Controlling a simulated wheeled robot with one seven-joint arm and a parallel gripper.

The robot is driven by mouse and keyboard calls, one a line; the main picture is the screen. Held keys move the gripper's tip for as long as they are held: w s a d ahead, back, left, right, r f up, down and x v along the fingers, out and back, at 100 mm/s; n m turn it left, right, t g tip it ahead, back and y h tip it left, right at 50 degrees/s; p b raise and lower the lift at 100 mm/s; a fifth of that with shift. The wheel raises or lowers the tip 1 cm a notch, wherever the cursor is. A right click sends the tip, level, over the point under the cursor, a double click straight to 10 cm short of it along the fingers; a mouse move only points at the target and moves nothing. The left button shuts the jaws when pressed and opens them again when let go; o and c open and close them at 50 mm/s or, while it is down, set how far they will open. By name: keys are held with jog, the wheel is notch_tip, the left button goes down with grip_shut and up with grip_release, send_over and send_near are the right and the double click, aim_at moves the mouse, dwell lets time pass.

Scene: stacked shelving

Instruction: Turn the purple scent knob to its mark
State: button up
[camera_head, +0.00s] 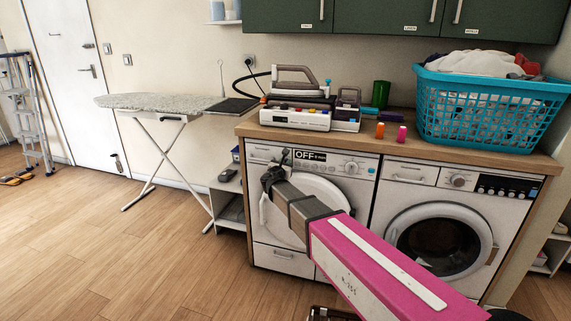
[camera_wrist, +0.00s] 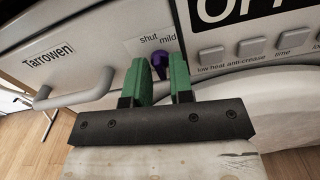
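The small purple knob (camera_wrist: 161,57) is on the white washer panel, just below the printed words "shut" and "mild". My gripper (camera_wrist: 160,62) is at the panel with its two green fingers apart, the knob showing in the gap between the tips. The knob looks nearer the left finger, which seems to cover part of it; I cannot tell whether they touch. Its pointing direction is hard to make out. In the head view my gripper (camera_head: 272,177) is in front of the left washer (camera_head: 285,262), and the knob cannot be made out there.
A drawer handle (camera_wrist: 75,98) sticks out left of the gripper. Grey buttons (camera_wrist: 252,47) and a display reading OFF (camera_head: 309,155) lie to the right. A steam iron (camera_head: 294,84) and a teal laundry basket (camera_head: 490,110) stand on the wooden counter (camera_head: 350,138) above.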

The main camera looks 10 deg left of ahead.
grip_shut()
jog(key=shift+w, duration=0.1)
jog(key=m, duration=0.3)
dwell(0.4)
jog(key=shift+m, duration=1.7)
